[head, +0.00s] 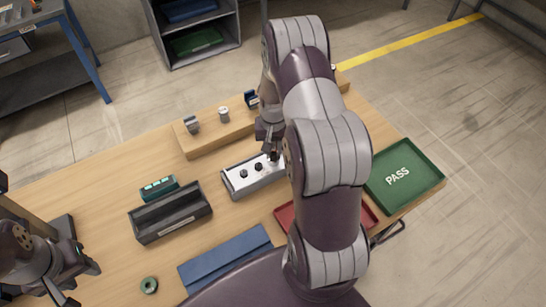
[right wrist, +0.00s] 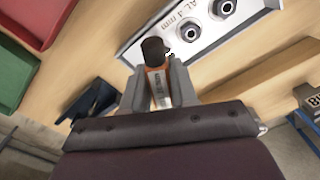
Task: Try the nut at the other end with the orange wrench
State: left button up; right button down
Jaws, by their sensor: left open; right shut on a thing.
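My right gripper (right wrist: 160,85) is shut on the orange wrench (right wrist: 157,82), seen in the right wrist view. The wrench's dark head (right wrist: 153,48) is over the near end of a pale plate (right wrist: 165,15), in line with two dark nuts, the middle one (right wrist: 188,30) and the far one (right wrist: 222,8). The head covers the spot at this end; I cannot tell whether it sits on a nut. In the head view the plate tops a grey block (head: 238,190), with my right gripper (head: 271,150) at its right end. My left gripper (head: 80,279) is open and empty at lower left.
A wooden riser (head: 205,139) with several holders stands behind the block. A dark tray (head: 172,227) and a teal-marked case (head: 158,188) lie left. A blue mat (head: 225,258) and green ring (head: 149,285) lie in front. A red tray (head: 285,214) and green PASS tray (head: 408,196) lie right.

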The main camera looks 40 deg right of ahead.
jog(key=shift+r+p, duration=2.05)
jog(key=shift+r, duration=0.55)
jog(key=shift+f, duration=0.1)
